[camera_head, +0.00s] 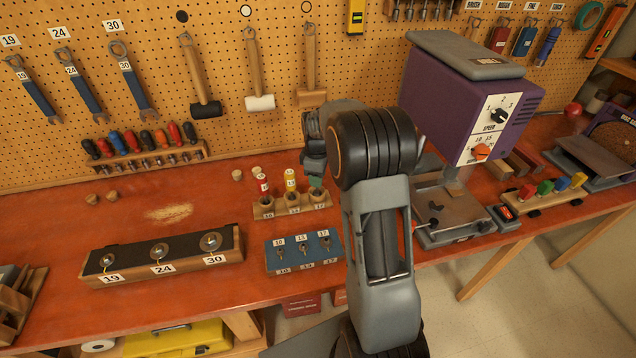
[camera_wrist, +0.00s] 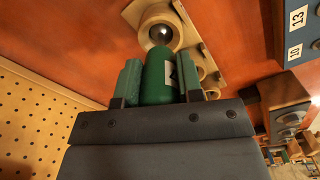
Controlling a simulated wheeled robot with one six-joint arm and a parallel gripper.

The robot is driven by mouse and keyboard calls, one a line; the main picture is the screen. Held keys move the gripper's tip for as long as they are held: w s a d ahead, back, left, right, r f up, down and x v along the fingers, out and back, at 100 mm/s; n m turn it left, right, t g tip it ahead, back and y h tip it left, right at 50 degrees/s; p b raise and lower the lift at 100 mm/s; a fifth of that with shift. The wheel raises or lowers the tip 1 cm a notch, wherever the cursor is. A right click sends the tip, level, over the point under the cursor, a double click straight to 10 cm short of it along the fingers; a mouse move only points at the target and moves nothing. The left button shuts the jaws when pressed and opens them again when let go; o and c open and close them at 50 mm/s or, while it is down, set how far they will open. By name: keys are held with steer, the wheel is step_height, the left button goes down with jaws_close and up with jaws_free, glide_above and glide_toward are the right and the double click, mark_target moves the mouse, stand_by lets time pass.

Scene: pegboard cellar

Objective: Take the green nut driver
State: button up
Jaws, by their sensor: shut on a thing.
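The green nut driver (camera_wrist: 158,78) stands between my gripper's two green finger pads in the wrist view. My gripper (camera_wrist: 157,80) is shut on its handle. In the head view a bit of the green handle (camera_head: 316,182) shows below my gripper (camera_head: 315,165), at the right end of the wooden holder (camera_head: 291,212). A round socket of the holder (camera_wrist: 160,22) lies just beyond the driver in the wrist view. I cannot tell whether its tip is still in the socket.
A blue board (camera_head: 304,252) with numbered places lies in front of the holder. A wooden tray (camera_head: 160,257) with three round pieces is at left. The purple machine (camera_head: 465,100) stands close at right.

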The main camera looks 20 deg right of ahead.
steer(key=shift+r, duration=0.1)
steer(key=shift+r, duration=0.5)
step_height(320, 180, up, 2)
steer(key=shift+s+r+b, duration=0.1)
steer(key=shift+b, duration=0.2)
steer(key=s+a+r+b, duration=0.3)
steer(key=s+r, duration=0.6)
steer(key=s, duration=0.4)
steer(key=shift+s+r+b, duration=0.3)
steer(key=shift+b, duration=0.05)
steer(key=o, duration=0.4)
jaws_close()
